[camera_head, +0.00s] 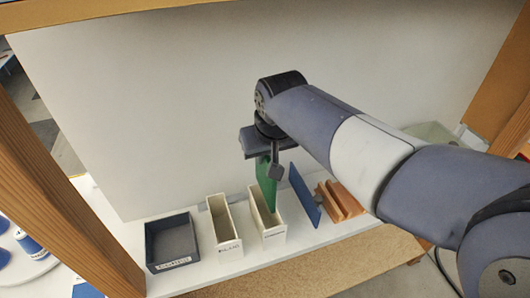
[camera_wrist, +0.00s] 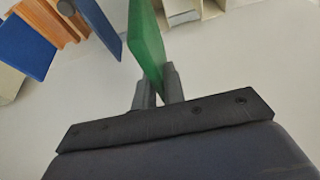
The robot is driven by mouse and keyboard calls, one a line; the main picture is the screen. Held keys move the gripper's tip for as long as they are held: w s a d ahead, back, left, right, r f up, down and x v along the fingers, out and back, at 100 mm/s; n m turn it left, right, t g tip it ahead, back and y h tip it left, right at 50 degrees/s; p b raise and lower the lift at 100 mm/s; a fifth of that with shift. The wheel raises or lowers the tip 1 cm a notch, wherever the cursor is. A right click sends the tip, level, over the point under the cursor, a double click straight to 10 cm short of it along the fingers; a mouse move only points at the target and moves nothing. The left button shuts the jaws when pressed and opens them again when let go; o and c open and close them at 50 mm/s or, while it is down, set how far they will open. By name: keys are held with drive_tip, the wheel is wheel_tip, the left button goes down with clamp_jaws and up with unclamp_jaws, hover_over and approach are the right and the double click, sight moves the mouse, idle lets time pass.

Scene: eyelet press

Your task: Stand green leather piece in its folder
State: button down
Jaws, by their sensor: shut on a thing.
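The green leather piece (camera_head: 266,183) is a thin upright panel, held by my gripper (camera_head: 272,163). It also shows in the wrist view (camera_wrist: 146,45), where my gripper (camera_wrist: 159,90) is shut on its near end. Its lower end overlaps the opening of the right white folder (camera_head: 268,238) in the head view. I cannot tell whether it is just above the opening or slightly inside. A second white folder (camera_head: 227,238) stands to the left. Both have front labels too small to read. In the wrist view, white folder walls (camera_wrist: 213,8) show right of the green piece.
A blue panel (camera_head: 304,194) stands tilted close to the right of the right folder. Beyond it is an orange-brown slotted rack (camera_head: 343,199). A dark open tray (camera_head: 171,239) sits at the left. A wooden post (camera_head: 70,195) and a white back wall bound the space.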

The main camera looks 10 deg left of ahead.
sight(265, 180)
drive_tip(key=shift+f+b, duration=3.65)
drive_tip(key=shift+f, duration=1.5)
drive_tip(key=c, duration=1.4)
unclamp_jaws()
drive_tip(key=v, duration=1)
drive_tip(key=shift+s+r, duration=0.2)
drive_tip(key=shift+r, duration=0.2)
drive_tip(key=x, duration=0.5)
drive_tip(key=p+x, duration=0.1)
drive_tip(key=x, duration=0.4)
drive_tip(key=shift+w, duration=0.25)
drive_tip(key=shift+r, duration=0.5)
